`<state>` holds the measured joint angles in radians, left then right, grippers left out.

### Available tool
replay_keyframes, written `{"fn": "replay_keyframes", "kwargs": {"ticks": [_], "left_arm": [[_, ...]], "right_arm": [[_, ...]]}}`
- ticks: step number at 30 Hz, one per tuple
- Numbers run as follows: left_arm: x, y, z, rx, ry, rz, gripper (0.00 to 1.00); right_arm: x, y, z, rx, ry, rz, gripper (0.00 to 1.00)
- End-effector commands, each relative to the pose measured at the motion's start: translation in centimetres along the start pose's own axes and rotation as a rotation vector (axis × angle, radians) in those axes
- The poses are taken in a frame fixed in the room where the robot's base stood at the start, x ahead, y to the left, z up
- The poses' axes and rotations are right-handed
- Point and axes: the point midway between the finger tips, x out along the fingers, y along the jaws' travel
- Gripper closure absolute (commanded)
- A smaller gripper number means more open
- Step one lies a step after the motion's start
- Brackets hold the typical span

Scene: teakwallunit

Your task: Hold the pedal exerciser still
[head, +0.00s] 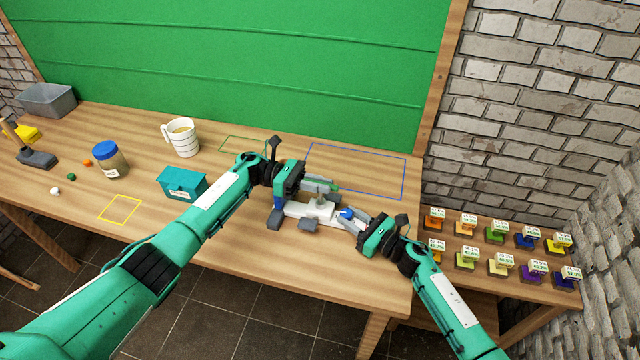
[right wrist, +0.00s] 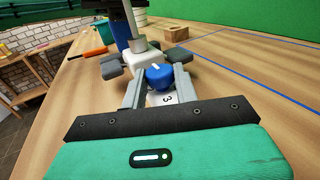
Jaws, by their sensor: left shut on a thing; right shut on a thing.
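The pedal exerciser (head: 298,209), with a white body and dark grey feet or pedals, stands on the wooden table in the head view. Its white body (right wrist: 142,61) also shows in the right wrist view. My left gripper (head: 322,191) is above it and shut on its upper upright part; the exact contact is partly hidden. My right gripper (head: 346,215) comes from the lower right and is shut at the blue knob (right wrist: 160,76). The knob sits between the right fingers, above a plate marked 3.
A teal box (head: 181,184), a white mug (head: 181,138) and a blue-lidded jar (head: 110,160) stand to the left. A blue outline (head: 372,158) behind the exerciser looks empty. Several labelled coloured blocks (head: 497,262) stand on a lower shelf at right.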

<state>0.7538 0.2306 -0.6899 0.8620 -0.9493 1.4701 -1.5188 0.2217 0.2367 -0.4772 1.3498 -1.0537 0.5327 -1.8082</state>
Motion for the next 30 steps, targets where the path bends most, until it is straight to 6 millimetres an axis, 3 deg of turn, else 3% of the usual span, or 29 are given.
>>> {"fn": "replay_keyframes", "kwargs": {"ticks": [1,2,5,17,30], "left_arm": [[0.0,-0.1,-0.3,-0.004,0.003,0.0,1.0],[0.0,-0.1,-0.3,-0.004,0.003,0.0,0.78],[0.0,-0.1,-0.3,-0.004,0.002,0.0,0.59],[0.0,-0.2,0.6,0.0,0.001,0.0,0.59],[0.0,-1.7,8.1,0.001,0.002,-0.001,0.59]], "right_arm": [[0.1,0.1,0.0,0.0,-0.001,0.001,0.92],[0.1,0.0,0.0,0.0,-0.001,0.001,0.92],[0.1,0.0,0.0,0.0,-0.001,0.001,0.92],[0.0,0.0,0.0,0.0,0.0,0.0,0.92],[0.0,0.0,0.0,0.0,0.0,0.0,0.92]]}}
